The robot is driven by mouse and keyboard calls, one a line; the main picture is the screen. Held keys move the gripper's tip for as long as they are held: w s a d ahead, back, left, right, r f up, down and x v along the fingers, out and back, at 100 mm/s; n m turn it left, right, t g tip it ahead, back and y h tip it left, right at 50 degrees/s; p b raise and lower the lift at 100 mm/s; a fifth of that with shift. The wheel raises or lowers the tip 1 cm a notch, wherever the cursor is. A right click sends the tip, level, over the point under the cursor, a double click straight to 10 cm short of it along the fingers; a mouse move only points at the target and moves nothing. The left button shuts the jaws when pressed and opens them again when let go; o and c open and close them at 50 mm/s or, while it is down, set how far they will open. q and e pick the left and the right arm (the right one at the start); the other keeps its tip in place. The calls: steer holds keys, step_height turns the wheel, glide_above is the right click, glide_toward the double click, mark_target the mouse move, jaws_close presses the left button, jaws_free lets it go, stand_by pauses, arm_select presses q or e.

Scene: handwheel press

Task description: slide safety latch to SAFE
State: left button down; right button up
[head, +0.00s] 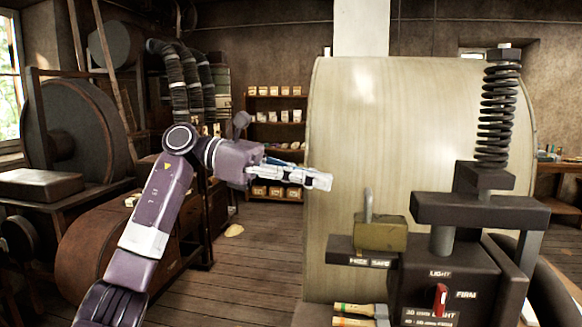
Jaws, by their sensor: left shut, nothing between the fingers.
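The safety latch looks like a brass-coloured block (381,236) with an upright grey pin. It sits on a dark plate (340,247) at the front of the press, right of centre in the head view. The plate has two small labels; the right one reads SAFE (381,263) and the left one is hard to read. The block stands above both labels, and I cannot tell which one it is set to. My left gripper (326,181) is shut and empty, up and left of the latch and apart from it, pointing right. My right gripper is not in view.
A large pale drum (410,120) stands behind the latch. A coil spring (499,110) and a dark clamp block (480,208) rise to its right. A red lever (440,299) sits below, between LIGHT and FIRM labels. Wooden-handled tools (352,309) lie at lower left of it.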

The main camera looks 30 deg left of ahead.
mark_target(366, 191)
arm_select(q)
steer(key=p+x, duration=0.1)
steer(key=x, duration=0.3)
steer(key=shift+d+r, duration=0.1)
steer(key=shift+d, duration=0.1)
steer(key=shift+w+d+f+p, duration=0.25)
steer(key=shift+d+p, duration=0.15)
steer(key=shift+d, duration=0.15)
steer(key=shift+d, duration=0.1)
steer(key=x, duration=0.4)
steer(key=shift+d+r, duration=0.1)
steer(key=shift+r, duration=0.25)
steer(key=shift+s+a+r, duration=0.1)
steer(key=shift+a, duration=0.1)
